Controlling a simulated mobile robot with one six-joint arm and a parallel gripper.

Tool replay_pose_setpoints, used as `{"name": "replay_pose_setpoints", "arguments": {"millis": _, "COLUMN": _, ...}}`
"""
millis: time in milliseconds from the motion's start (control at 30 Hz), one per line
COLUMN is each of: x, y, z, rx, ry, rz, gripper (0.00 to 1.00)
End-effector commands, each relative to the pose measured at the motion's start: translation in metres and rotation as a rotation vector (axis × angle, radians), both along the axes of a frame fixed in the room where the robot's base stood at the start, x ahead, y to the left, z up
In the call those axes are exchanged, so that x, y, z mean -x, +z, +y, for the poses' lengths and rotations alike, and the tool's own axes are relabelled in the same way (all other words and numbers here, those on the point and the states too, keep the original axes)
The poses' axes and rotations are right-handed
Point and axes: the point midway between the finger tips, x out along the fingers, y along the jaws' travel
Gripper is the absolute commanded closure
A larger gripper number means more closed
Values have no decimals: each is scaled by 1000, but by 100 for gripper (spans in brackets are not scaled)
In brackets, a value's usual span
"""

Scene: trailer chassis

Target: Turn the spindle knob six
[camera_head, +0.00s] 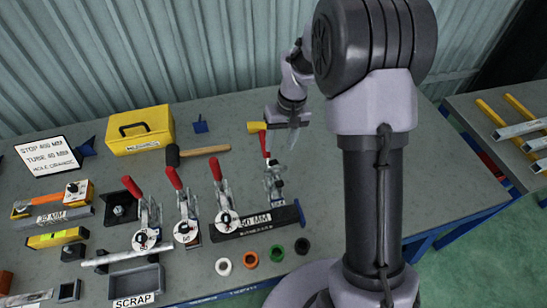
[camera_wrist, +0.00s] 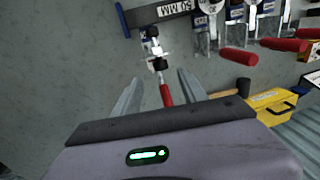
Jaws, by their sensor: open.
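A toggle clamp (camera_head: 274,182) stands at the right end of the row, with its red handle (camera_head: 263,143) pointing up. In the wrist view the same clamp (camera_wrist: 154,48) shows two dark round knobs, one (camera_wrist: 160,63) nearer its red handle (camera_wrist: 166,95). I cannot read a number six on any of them. My gripper (camera_head: 294,136) is above the bench, over the back of this clamp. In the wrist view its open fingers (camera_wrist: 160,88) stand either side of the red handle's end, with nothing visibly gripped. Contact cannot be told.
More red-handled clamps (camera_head: 186,218) stand to the left, by a dark 50 MM bar (camera_head: 254,222). A mallet (camera_head: 198,151) and yellow box (camera_head: 139,130) lie behind. Coloured rings (camera_head: 250,259) and a SCRAP tray (camera_head: 136,282) are in front. The bench right of the clamp is clear.

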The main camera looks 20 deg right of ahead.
Motion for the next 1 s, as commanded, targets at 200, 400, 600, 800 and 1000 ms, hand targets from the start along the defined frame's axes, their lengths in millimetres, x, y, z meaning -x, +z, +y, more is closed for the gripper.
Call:
{"name": "replay_pose_setpoints", "arguments": {"millis": 200, "x": 1, "y": -58, "z": 9, "rx": 0, "ry": 0, "rz": 2, "gripper": 50}}
{"name": "replay_pose_setpoints", "arguments": {"millis": 400, "x": 0, "y": -85, "z": 14, "rx": 0, "ry": 0, "rz": 0, "gripper": 50}}
{"name": "replay_pose_setpoints", "arguments": {"millis": 600, "x": 0, "y": -91, "z": 15, "rx": 1, "ry": 0, "rz": 0, "gripper": 50}}
{"name": "replay_pose_setpoints", "arguments": {"millis": 800, "x": 0, "y": -91, "z": 15, "rx": 1, "ry": 0, "rz": -1, "gripper": 54}}
{"name": "replay_pose_setpoints", "arguments": {"millis": 1000, "x": 0, "y": -91, "z": 15, "rx": 1, "ry": 0, "rz": -1, "gripper": 93}}
